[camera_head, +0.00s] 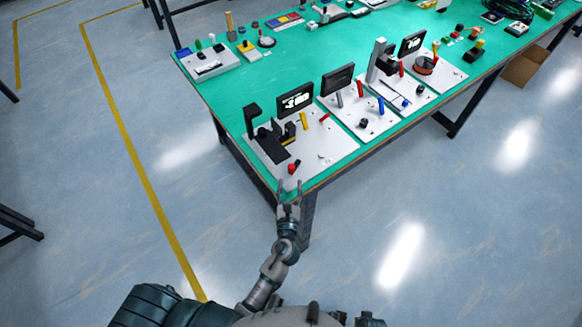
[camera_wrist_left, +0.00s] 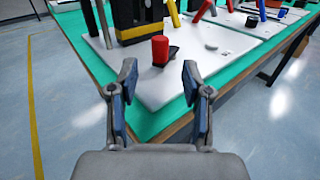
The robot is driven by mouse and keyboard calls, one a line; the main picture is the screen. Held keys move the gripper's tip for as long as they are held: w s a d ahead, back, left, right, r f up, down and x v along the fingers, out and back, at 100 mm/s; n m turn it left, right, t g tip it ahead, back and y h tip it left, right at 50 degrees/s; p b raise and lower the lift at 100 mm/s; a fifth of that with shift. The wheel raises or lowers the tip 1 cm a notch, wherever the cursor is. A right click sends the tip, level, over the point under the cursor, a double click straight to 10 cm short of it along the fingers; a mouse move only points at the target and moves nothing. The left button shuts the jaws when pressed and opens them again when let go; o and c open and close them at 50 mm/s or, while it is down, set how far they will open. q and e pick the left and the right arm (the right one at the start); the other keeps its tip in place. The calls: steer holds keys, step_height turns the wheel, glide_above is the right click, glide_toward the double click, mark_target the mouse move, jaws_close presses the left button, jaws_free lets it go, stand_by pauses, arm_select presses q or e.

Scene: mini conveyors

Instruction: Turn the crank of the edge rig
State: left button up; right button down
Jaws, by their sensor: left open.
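The edge rig is a white plate (camera_head: 322,151) at the near corner of the green table, with black fixtures and a small screen. Its crank (camera_head: 292,168) has a red upright handle on a dark arm, close to the plate's near edge. In the left wrist view the red handle (camera_wrist_left: 159,50) stands straight ahead, centred between the fingers. My left gripper (camera_head: 290,185) is open and empty at the table's near corner. Its fingers (camera_wrist_left: 160,72) point at the crank and are apart from it, just short of the handle. My right gripper does not show.
More white plates with screens, levers and knobs stand along the near table edge to the right, such as one with a blue lever (camera_head: 381,105). A grey panel (camera_head: 208,66) lies at the table's left. The green tabletop (camera_head: 225,100) is bare left of the rig.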

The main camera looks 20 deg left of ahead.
mark_target(291, 171)
arm_select(q)
steer(key=x, duration=0.7)
steer(key=shift+w, duration=0.25)
jaws_close()
